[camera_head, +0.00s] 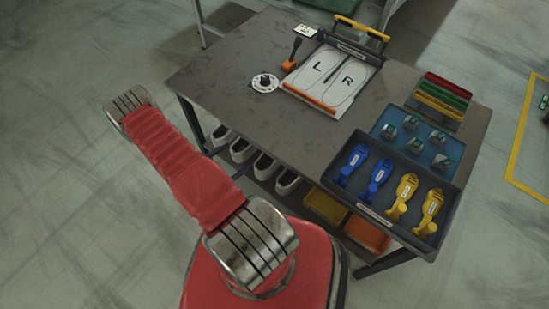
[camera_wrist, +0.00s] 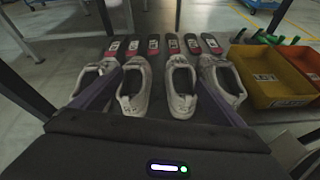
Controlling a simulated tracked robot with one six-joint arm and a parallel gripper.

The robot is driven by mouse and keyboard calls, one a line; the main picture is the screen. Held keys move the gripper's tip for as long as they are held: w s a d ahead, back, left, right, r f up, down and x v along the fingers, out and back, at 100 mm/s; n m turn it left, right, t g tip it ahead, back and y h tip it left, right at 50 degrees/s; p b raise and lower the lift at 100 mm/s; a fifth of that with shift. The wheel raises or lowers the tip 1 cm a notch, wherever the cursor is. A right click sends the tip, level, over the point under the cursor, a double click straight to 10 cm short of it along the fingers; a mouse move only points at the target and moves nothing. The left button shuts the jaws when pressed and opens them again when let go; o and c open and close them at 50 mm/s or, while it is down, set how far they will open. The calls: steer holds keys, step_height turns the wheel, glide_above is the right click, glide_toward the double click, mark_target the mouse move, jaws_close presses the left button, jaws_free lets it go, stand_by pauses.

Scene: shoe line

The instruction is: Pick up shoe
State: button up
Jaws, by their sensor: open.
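A row of several white-grey shoes sits on the low level under the table. In the head view the nearest ones are a front shoe (camera_head: 287,182) and the shoe behind it (camera_head: 265,166). In the wrist view the two middle shoes, the left middle shoe (camera_wrist: 134,104) and the right middle shoe (camera_wrist: 181,104), lie between the spread fingers of my gripper (camera_wrist: 160,82). The outer left shoe (camera_wrist: 90,84) and outer right shoe (camera_wrist: 232,84) are partly hidden by the fingers. My gripper is open and holds nothing.
The table (camera_head: 225,90) stands above the shoes, with legs on both sides. A yellow bin (camera_wrist: 262,85) and an orange bin (camera_wrist: 303,62) are to the right. Red-labelled dark pads (camera_wrist: 153,45) lie behind the shoes. The tabletop holds a tray of blue and yellow tools (camera_head: 345,200).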

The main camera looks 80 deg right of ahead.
mark_target(257, 170)
steer(key=s+f+n, duration=0.1)
steer(key=s+f, duration=0.1)
steer(key=s+a+f, duration=0.1)
steer(key=s+f, duration=0.1)
steer(key=f, duration=0.1)
steer(key=s+a+f+n, duration=0.1)
steer(key=s+f, duration=0.2)
steer(key=shift+f+n+t, duration=0.25)
steer(key=shift+n+t, duration=0.05)
steer(key=shift+t, duration=0.1)
steer(key=shift+x, duration=4.35)
steer(key=shift+r, duration=0.1)
steer(key=shift+x, duration=2.65)
steer(key=shift+s+a, duration=0.1)
steer(key=shift+c, duration=0.4)
steer(key=c, duration=1.3)
